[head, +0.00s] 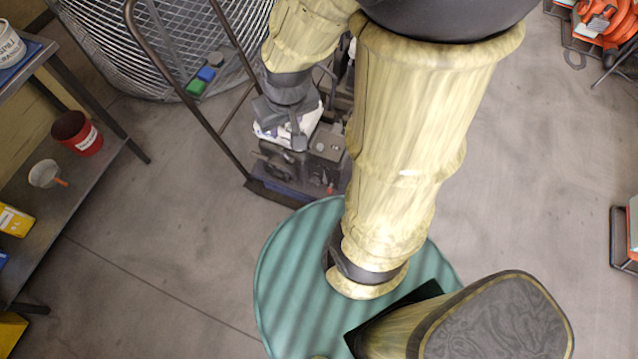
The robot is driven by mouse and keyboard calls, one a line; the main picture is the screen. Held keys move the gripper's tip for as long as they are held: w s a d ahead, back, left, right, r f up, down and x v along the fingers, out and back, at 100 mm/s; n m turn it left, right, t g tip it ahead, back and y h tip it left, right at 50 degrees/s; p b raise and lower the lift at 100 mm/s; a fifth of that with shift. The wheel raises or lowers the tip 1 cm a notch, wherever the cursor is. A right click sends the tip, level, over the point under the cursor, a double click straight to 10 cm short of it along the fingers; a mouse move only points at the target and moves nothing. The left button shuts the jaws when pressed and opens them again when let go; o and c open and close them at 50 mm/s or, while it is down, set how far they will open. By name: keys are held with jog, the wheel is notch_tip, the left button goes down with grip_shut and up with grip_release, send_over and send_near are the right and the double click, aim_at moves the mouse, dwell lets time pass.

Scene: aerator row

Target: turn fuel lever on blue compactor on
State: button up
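The compactor (283,190) stands on the floor at upper centre in the head view, with a dark blue base, a grey engine and a dark tubular handle rising to the upper left. A small red part (330,188) shows low on the engine's right side; I cannot tell whether it is the fuel lever. My gripper (286,138) points down over the white-topped part of the engine. Whether it touches the engine is unclear, and its fingers are too small to read. My arm hides the right side of the compactor.
A shelf at left holds a red bucket (77,134). The floor between is clear.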

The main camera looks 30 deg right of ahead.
jog(key=w+a+f+t+h+b, duration=0.15)
jog(key=w+f+b, duration=0.35)
jog(key=f+b, duration=0.65)
jog(key=w+a+f+t+b, duration=0.15)
jog(key=w+f+b, duration=0.45)
jog(key=f, duration=1.1)
jog(key=w+a+f+t+h+b, duration=0.15)
jog(key=w+f+b, duration=0.25)
jog(key=f+b, duration=0.85)
jog(key=s+d+f+n+t+h+b, duration=0.1)
jog(key=s+d+f+n+h+b, duration=0.1)
jog(key=f+b, duration=0.6)
jog(key=s+d+f+n+t+h+b, duration=0.1)
jog(key=f+h+b, duration=0.4)
jog(key=f, duration=1.2)
jog(key=s+d+f+n+t+h+b, duration=0.2)
jog(key=s+d+f+n+h+b, duration=0.1)
jog(key=f+b, duration=0.9)
jog(key=shift+s+f+n+h, duration=0.25)
jog(key=shift+f+n+h, duration=0.15)
jog(key=shift+n+h, duration=0.3)
jog(key=shift+d, duration=0.15)
